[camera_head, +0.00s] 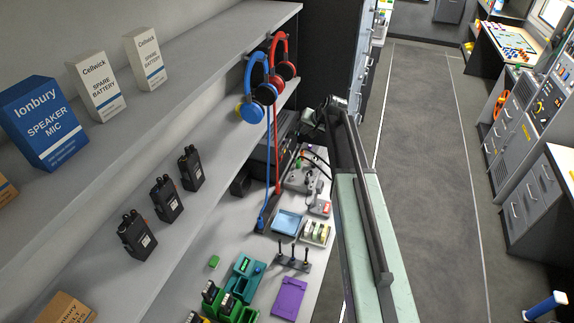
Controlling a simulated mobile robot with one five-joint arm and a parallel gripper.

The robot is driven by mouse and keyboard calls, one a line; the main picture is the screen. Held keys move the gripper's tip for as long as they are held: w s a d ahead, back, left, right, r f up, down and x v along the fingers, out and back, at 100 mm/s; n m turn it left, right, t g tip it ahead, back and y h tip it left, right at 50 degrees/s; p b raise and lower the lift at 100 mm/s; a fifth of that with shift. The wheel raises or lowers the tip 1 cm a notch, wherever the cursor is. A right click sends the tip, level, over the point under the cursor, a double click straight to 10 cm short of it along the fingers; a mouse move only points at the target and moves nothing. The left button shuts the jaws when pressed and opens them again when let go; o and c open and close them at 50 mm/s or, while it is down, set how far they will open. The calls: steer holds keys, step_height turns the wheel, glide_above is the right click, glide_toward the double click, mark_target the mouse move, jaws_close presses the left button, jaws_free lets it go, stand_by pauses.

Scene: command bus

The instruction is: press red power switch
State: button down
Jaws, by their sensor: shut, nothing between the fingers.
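My arm reaches up from the bottom of the head view, and my gripper (308,133) is a small dark shape at its far end, in front of the dark radio unit under the shelf. It is shut and holds nothing. A small grey box with a red part (323,207) stands on the desk below it. I cannot tell whether this red part is the power switch. Another grey device with small coloured parts (300,178) stands just behind it. My gripper appears apart from both. My arm may hide part of the desk's right side.
Blue headphones (254,88) and red headphones (284,62) hang at the shelf end. A blue tray (287,222), a purple clipboard (288,298) and a green charger (240,285) lie on the desk. Radios (166,198) stand on the lower shelf. The aisle floor (425,150) at right is clear.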

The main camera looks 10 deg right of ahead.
mark_target(281, 158)
step_height(281, 158, down, 13)
steer(key=b, duration=1.1)
steer(key=shift+f+b, duration=0.2)
steer(key=shift+b, duration=0.1)
steer(key=w+a+f+b, duration=0.5)
steer(key=w+f+b, duration=0.2)
steer(key=w, duration=0.1)
steer(key=shift+a, duration=0.35)
steer(key=shift+f, duration=0.1)
